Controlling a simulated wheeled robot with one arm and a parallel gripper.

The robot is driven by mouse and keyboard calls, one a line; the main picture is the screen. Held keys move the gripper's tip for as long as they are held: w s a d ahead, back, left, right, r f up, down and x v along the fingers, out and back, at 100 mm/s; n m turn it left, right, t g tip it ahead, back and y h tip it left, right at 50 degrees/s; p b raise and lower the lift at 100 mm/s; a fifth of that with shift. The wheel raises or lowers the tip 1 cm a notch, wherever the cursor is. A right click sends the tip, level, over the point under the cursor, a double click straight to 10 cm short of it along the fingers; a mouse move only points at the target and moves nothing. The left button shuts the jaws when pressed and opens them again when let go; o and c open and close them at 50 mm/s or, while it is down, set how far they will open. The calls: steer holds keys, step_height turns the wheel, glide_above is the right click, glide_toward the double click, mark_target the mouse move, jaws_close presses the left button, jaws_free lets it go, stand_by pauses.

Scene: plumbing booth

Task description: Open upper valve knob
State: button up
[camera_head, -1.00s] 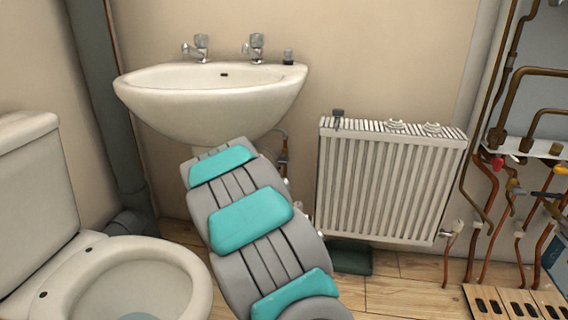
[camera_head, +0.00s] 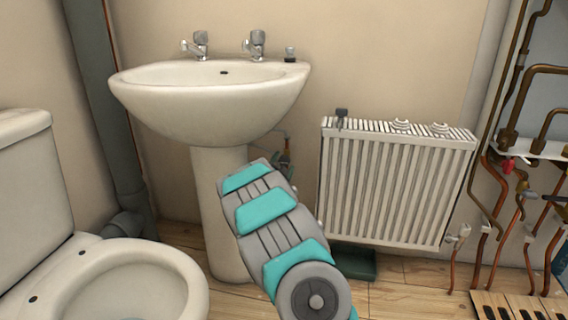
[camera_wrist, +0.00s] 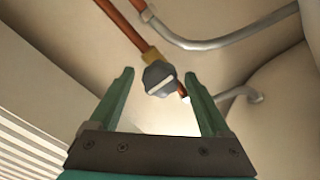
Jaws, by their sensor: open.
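The grey valve knob (camera_wrist: 158,80), with a pale bar across its face, sits on a copper pipe (camera_wrist: 125,22) with a brass fitting in the wrist view. My gripper (camera_wrist: 160,74) is open, with its two green fingers on either side of the knob in the picture. The knob appears near the fingertips, but I cannot tell whether it lies between them or just beyond. No grip on it shows. In the head view my arm reaches toward the pipework beside the sink pedestal (camera_head: 219,205), where the valve is too small to make out clearly.
A white radiator (camera_head: 395,185) stands close to the right and a toilet (camera_head: 100,275) to the left. Curved grey pipes (camera_wrist: 215,40) pass near the knob. More copper pipes (camera_head: 510,190) stand at the far right.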

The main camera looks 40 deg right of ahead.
steer(key=shift+w+d, duration=0.45)
jaws_close()
stand_by(0.6)
